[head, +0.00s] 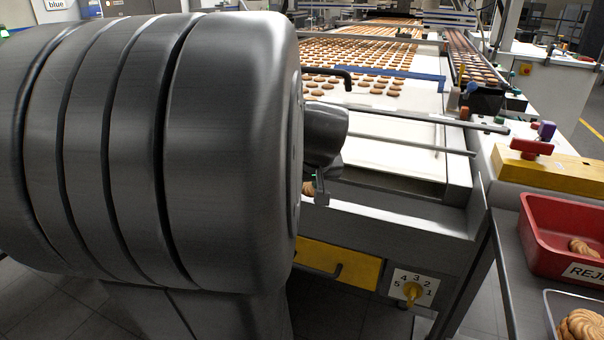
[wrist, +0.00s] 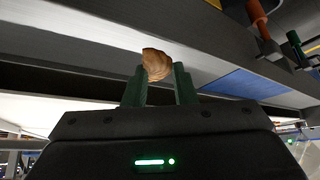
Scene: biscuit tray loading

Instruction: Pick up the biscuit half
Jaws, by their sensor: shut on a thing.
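The biscuit half (wrist: 156,63) is a brown, broken-edged piece between the green fingertips of my gripper (wrist: 160,80) in the wrist view. My gripper is shut on it, and the piece sticks out past the fingertips. In the head view my gripper (head: 322,188) is by the front edge of the conveyor, mostly hidden behind my large grey arm link. A small brown bit of the biscuit half (head: 307,188) shows beside it there.
A conveyor (head: 415,128) carries many biscuits away to the back. A red reject tray (head: 535,235) holding a biscuit stands at the right, with a clear tray (head: 552,317) of biscuits in front. A yellow panel with a handle (head: 345,268) is below the conveyor edge.

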